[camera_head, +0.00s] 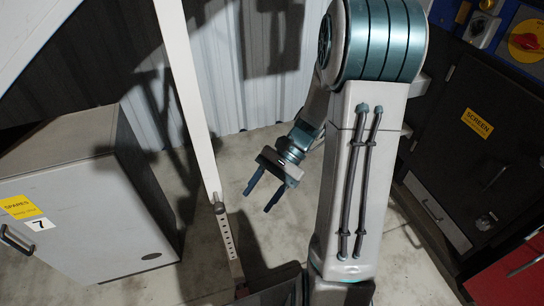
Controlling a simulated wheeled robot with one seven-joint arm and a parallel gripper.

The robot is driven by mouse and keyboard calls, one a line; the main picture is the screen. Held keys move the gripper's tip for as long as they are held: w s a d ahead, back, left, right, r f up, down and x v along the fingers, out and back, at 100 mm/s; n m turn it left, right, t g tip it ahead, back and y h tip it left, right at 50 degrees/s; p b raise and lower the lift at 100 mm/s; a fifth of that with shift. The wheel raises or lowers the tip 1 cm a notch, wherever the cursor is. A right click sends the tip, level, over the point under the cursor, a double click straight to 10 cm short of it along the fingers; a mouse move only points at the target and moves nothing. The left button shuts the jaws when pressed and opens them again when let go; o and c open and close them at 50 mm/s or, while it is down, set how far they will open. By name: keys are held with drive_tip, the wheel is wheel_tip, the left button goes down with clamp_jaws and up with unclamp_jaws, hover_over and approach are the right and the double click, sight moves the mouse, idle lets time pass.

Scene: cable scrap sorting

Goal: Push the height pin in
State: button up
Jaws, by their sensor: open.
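A white post (185,90) slants down left of the picture's middle, over a thinner leg (228,245) with a row of holes. A small grey pin-like piece (219,207) sits where the post meets the leg; it looks like the height pin. How deep it sits I cannot tell. My gripper (257,202) is open and empty, to the right of the pin and apart from it in the picture. Its two dark blue fingers point down and left.
A grey cabinet (70,210) with a yellow label stands at the left. A dark cabinet (475,140) marked SCREEN and a red drawer unit (515,275) stand at the right. Corrugated wall (225,80) is behind. Some concrete floor (205,265) is bare around the leg.

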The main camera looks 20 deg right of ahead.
drive_tip(key=s+r+n+t+h+p, duration=0.2)
drive_tip(key=r+n+h+p, duration=0.1)
drive_tip(key=r, duration=0.4)
drive_tip(key=s+r+n+t+h+p, duration=0.2)
drive_tip(key=r+n+h+p, duration=0.2)
drive_tip(key=r, duration=0.4)
drive_tip(key=shift+s+d+n+h, duration=0.3)
drive_tip(key=shift+d+n+h, duration=0.1)
drive_tip(key=shift+h, duration=0.3)
drive_tip(key=shift+f, duration=0.1)
drive_tip(key=m+y+b, duration=1.6)
drive_tip(key=y+b, duration=0.1)
drive_tip(key=b, duration=0.5)
approach(219, 209)
drive_tip(key=a+f+b, duration=0.1)
drive_tip(key=a+b, duration=0.1)
drive_tip(key=a, duration=0.9)
drive_tip(key=shift+w+a+f+t, duration=0.2)
drive_tip(key=shift+w+a+t, duration=0.2)
drive_tip(key=shift+w, duration=0.1)
